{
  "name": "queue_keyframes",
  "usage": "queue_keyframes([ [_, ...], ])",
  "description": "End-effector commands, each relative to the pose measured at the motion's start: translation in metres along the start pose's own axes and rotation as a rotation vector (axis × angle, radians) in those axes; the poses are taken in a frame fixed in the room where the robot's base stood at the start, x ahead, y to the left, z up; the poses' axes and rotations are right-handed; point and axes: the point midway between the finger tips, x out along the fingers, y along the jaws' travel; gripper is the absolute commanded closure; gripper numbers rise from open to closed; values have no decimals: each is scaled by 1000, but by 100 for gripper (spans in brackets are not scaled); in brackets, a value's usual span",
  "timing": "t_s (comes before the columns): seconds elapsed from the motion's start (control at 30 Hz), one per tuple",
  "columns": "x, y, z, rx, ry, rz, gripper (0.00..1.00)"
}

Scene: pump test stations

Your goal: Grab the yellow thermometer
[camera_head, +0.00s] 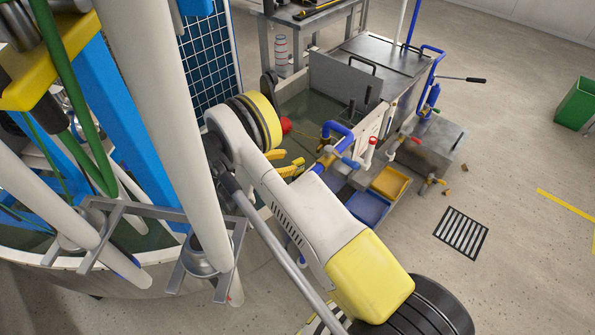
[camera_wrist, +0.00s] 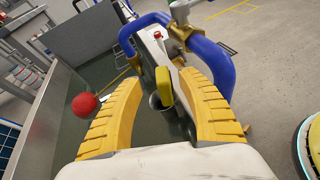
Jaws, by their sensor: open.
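The yellow thermometer (camera_wrist: 164,87) appears in the wrist view as a small upright yellow piece. It is framed between the two ridged yellow fingers of my gripper (camera_wrist: 160,77). The fingers are apart, with visible space on both sides of the yellow piece. I cannot tell how far beyond the fingertips it is. In the head view my gripper (camera_head: 292,158) is open over the water tank, near a blue pipe. I cannot make out the thermometer clearly in that view.
A blue pipe (camera_wrist: 213,62) arches close behind and right of the fingers. A red ball (camera_wrist: 85,104) on a thin rod is left of them. The dark tank (camera_head: 308,112) lies below. Blue and yellow bins (camera_head: 390,182) stand to the right.

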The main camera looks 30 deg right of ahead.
Motion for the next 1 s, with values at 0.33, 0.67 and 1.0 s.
queue_keyframes([
  [0.33, 42, -4, -10, 1, 0, -1, 53],
  [0.67, 57, -3, -5, 0, 1, 2, 53],
  [1.0, 56, -3, -6, 0, 1, 2, 100],
])
